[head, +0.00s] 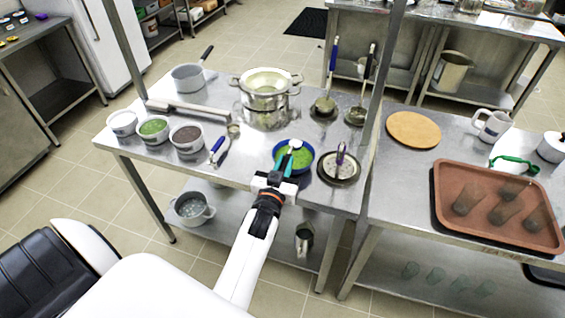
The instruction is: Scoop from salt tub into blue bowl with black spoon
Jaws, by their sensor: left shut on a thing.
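The blue bowl (307,166) stands near the front edge of the steel table and holds something green. My left gripper (277,184) is just in front of the bowl, shut on a slim utensil that I take for the black spoon; its handle is mostly hidden by the jaws. A small white patch (295,144) shows above the bowl at the far end of the utensil; I cannot tell if it is salt or part of the utensil. The salt tub (122,122), white with white contents, stands at the table's left end. My right gripper is out of view.
Tubs with green (153,128) and dark (187,138) contents stand beside the salt tub. A blue-handled utensil (218,149) lies left of the bowl. A round dark plate (339,168) is close on the right, a steel pot (266,97) behind. A shelf post (380,90) rises to the right.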

